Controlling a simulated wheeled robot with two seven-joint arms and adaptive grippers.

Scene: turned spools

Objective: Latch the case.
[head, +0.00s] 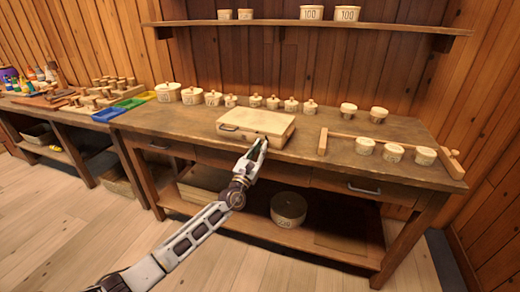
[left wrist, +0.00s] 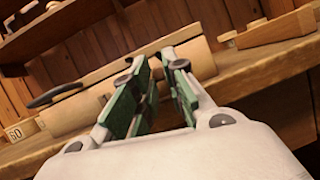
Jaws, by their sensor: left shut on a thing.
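The case (head: 257,122) is a pale wooden box on the workbench, with its lid down and a dark handle (head: 229,128) on its front left. My left gripper (head: 262,143) reaches the front of the case, right of the handle. In the left wrist view the green-padded fingers (left wrist: 154,62) are close together at the case front, near the lid seam. They are shut on a small part there, which looks like the latch; the fingers mostly hide it. The handle also shows in the left wrist view (left wrist: 55,94). My right gripper is not in view.
Several lidded round spools (head: 192,95) stand in a row behind the case. A long wooden rail (head: 385,142) and more spools (head: 394,153) lie to the right. A shelf (head: 300,22) hangs above. The bench top left of the case is clear.

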